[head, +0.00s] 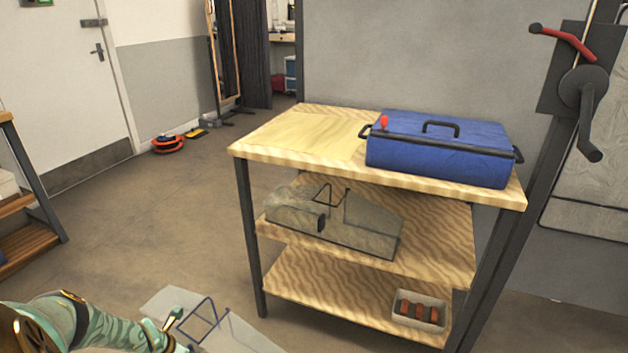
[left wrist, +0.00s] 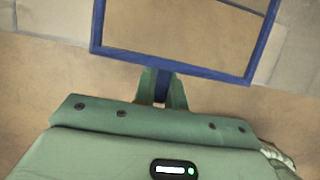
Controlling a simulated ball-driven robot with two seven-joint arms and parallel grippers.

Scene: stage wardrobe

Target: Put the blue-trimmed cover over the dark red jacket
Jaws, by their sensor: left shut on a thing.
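My left gripper (head: 174,328) comes in at the bottom left, with green, gold-banded arm links behind it. It is shut on the blue frame-shaped trim (head: 201,321) of a clear, pale cover (head: 235,335), held low in front of the shelf unit and cut off by the lower edge. Pale cover material (left wrist: 36,66) shows around the frame. I see no dark red jacket in either view. My right gripper is not in view.
A wooden shelf unit (head: 300,122) holds a blue case (head: 440,150) on top. Its middle shelf bears a grey-green translucent cover (head: 350,225) with dark trim. A small tray (head: 420,310) sits on the bottom shelf. A crank (head: 585,88) is at right. The floor at left is mostly clear.

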